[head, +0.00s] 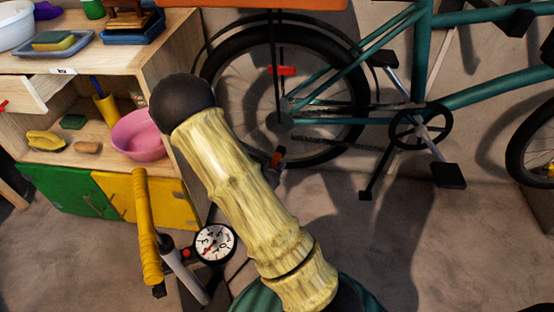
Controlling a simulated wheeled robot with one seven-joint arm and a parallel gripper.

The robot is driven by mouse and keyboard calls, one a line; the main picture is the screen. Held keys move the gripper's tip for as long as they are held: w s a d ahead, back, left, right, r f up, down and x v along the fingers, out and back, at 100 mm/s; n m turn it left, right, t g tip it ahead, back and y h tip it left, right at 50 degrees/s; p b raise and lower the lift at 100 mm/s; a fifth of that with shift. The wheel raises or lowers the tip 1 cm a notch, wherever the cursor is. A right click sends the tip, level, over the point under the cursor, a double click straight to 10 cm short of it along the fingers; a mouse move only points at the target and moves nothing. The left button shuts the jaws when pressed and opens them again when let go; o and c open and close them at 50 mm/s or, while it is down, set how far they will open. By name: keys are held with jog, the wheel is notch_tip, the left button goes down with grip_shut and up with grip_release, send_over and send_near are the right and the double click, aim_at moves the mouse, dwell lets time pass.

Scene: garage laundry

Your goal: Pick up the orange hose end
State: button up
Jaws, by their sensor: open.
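A small orange piece (278,157), which looks like the orange hose end, shows just past the right edge of my bamboo-patterned arm link, low in front of the bicycle's rear wheel. Dark grey parts lie right beside it, too small to identify. The floor pump has a yellow handle (147,230) and a round white gauge (215,243), left of my arm. My arm covers much of the space between the pump and the orange piece. I cannot make out my gripper; it may be hidden behind the arm.
A teal bicycle (350,75) stands along the wall at the back. A wooden shelf unit (165,45) with a pink bowl (140,134) and green and yellow doors stands at the left. The concrete floor (420,250) is clear at lower right.

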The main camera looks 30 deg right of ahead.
aim_at(276, 158)
jog(key=b+x, duration=0.2)
jog(key=x, duration=0.1)
jog(key=b+x, duration=0.1)
jog(key=shift+w+f, duration=0.3)
jog(key=shift+f, duration=0.15)
jog(key=shift+w+d, duration=0.2)
jog(key=shift+r, duration=0.1)
grip_shut()
jog(key=shift+r, duration=0.1)
notch_tip(276, 158, up, 10)
jog(key=p, duration=0.5)
